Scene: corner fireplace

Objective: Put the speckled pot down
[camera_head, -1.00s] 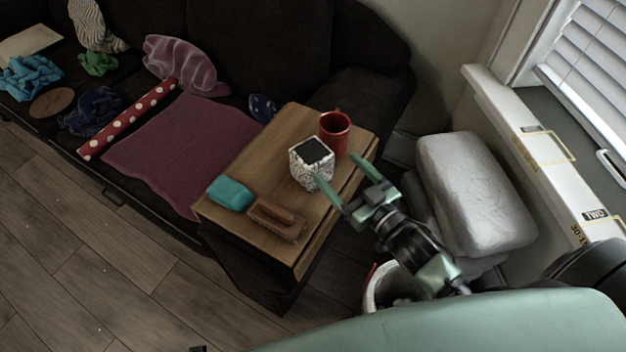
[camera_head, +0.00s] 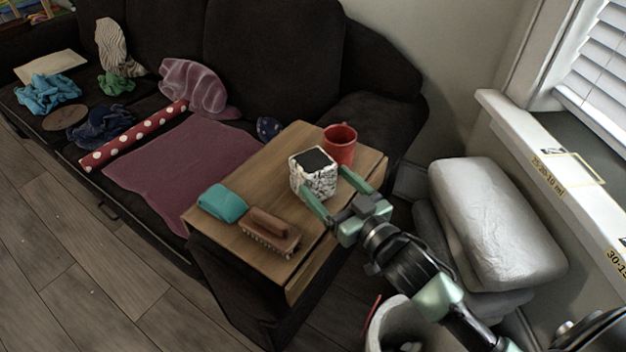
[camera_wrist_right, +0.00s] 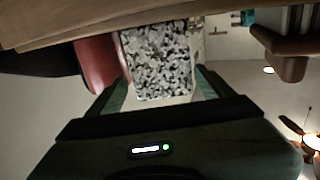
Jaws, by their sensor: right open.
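The speckled pot (camera_head: 313,177), white with black flecks and a dark top, stands upright on the wooden tray table (camera_head: 262,189) on the sofa arm. My right gripper (camera_head: 324,184) is open beside the pot on its near right side, its fingers spread. In the right wrist view the pot (camera_wrist_right: 158,62) shows just ahead, between the open fingers (camera_wrist_right: 160,88). I cannot tell whether either finger touches it. My left gripper does not show.
A red mug (camera_head: 340,146) stands just behind the pot. A teal item (camera_head: 222,203) and a brown brush (camera_head: 270,232) lie at the table's near left. A grey cushion stack (camera_head: 495,222) and a pale bin (camera_head: 396,325) are to the right.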

